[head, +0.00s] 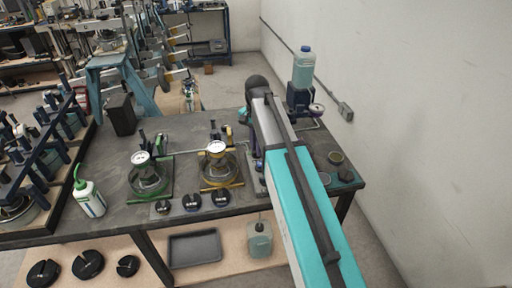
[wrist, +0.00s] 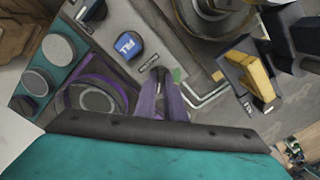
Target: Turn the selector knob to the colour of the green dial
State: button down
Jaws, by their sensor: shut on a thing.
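The green dial is a white-faced gauge (head: 140,157) on the green-edged station (head: 150,188) at left on the table in the head view. A similar gauge (head: 216,147) stands on the yellow-edged station (head: 221,184) to its right. My arm covers much of the third, purple station in the head view. I cannot tell which part is the selector knob. My gripper's fingers are not distinguishable; my arm hides that area.
A green-capped bottle (head: 89,197) stands at front left and a bottle of blue-green liquid (head: 303,66) at back right. A yellow part (wrist: 250,75) stands near dark blocks in the wrist view.

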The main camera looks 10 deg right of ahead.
jog(key=shift+n, duration=0.5)
jog(key=n, duration=0.4)
jog(key=shift+p, duration=0.4)
jog(key=n, duration=0.6)
jog(key=shift+n+p, duration=0.3)
jog(key=shift+n, duration=0.1)
jog(key=n, duration=0.7)
jog(key=shift+n, duration=0.4)
jog(key=c, duration=1.8)
grip_release()
jog(key=shift+c, duration=0.2)
